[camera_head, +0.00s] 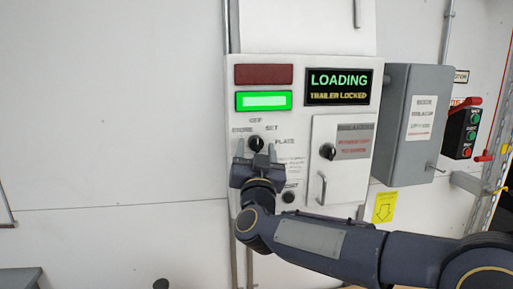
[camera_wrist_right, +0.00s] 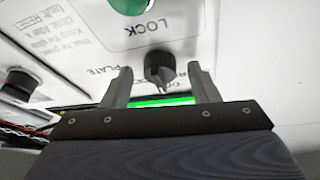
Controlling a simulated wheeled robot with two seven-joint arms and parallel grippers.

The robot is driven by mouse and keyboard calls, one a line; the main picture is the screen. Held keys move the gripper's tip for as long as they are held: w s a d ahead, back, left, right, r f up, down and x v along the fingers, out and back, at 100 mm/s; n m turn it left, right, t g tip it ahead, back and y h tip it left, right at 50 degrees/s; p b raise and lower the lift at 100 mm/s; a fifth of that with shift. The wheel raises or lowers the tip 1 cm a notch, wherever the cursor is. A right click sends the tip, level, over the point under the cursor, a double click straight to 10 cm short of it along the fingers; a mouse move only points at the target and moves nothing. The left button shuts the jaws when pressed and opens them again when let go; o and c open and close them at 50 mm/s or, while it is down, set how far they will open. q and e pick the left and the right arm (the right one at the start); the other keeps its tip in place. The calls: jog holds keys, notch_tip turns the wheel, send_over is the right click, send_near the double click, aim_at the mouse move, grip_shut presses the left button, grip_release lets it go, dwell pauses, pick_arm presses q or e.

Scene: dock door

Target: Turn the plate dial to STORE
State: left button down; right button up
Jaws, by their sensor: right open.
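The plate dial (camera_head: 256,143) is a small black knob on the white control panel, with STORE, OFF and SET lettered around its upper side and PLATE to its right. It also shows in the right wrist view (camera_wrist_right: 159,68), where its narrow end points down the picture, roughly toward a partly hidden label, seemingly OFF. My right gripper (camera_head: 257,154) is open at the dial. In the wrist view its fingers (camera_wrist_right: 160,86) stand on either side of the knob, with a gap on both sides. My left gripper is not in view.
The panel (camera_head: 300,105) has a lit green lamp (camera_head: 264,101), a dark red lamp (camera_head: 264,75) and a LOADING display (camera_head: 338,86). A small door (camera_head: 340,172) with a knob and handle is to the right. A grey box (camera_head: 410,125) sticks out beyond it. The left wall is clear.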

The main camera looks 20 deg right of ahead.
jog(key=c, duration=1)
